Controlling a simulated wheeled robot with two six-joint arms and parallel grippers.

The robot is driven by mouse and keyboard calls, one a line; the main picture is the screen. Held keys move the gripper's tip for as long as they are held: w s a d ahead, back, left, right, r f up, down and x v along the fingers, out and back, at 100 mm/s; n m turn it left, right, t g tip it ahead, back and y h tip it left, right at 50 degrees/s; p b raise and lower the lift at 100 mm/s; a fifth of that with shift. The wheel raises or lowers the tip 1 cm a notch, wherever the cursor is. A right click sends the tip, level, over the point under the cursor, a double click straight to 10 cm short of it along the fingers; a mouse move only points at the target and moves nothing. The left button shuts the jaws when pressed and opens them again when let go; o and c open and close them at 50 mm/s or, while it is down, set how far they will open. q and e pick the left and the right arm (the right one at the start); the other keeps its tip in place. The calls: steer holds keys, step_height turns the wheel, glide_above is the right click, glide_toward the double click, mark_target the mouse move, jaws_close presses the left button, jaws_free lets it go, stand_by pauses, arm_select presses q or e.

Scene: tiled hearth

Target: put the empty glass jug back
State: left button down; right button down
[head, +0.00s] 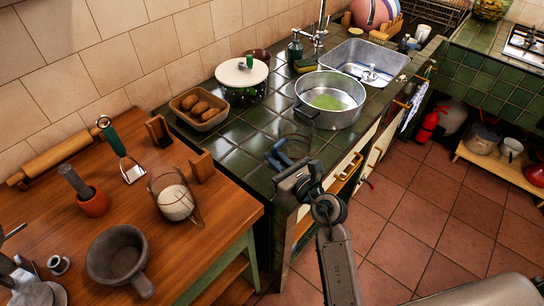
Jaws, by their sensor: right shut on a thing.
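My right gripper (285,153) is over the front part of the green-tiled counter (240,132), just left of the large metal pot (331,98). Its dark fingers are closed around a faint, clear shape that looks like the empty glass jug (296,141). The jug is so transparent that its outline is hard to make out, and the fingers cover part of it. I cannot tell whether its base touches the tiles. My left gripper does not show clearly anywhere.
A dish of potatoes (199,107) and a lidded pot (242,78) stand behind on the counter. The wooden table (130,215) holds a wire-handled lantern-like vessel (175,201), a grey pan (118,255) and a mortar (94,203). Bare tiles lie left of the gripper.

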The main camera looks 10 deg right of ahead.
steer(key=shift+w+a+f, duration=0.1)
steer(key=shift+w+f, duration=0.65)
steer(key=shift+f, duration=0.2)
steer(key=shift+w+f, duration=0.7)
steer(key=shift+f, duration=0.25)
steer(key=shift+f, duration=0.2)
steer(key=c, duration=1.5)
jaws_free()
steer(key=shift+o, duration=0.2)
steer(key=shift+r, duration=0.1)
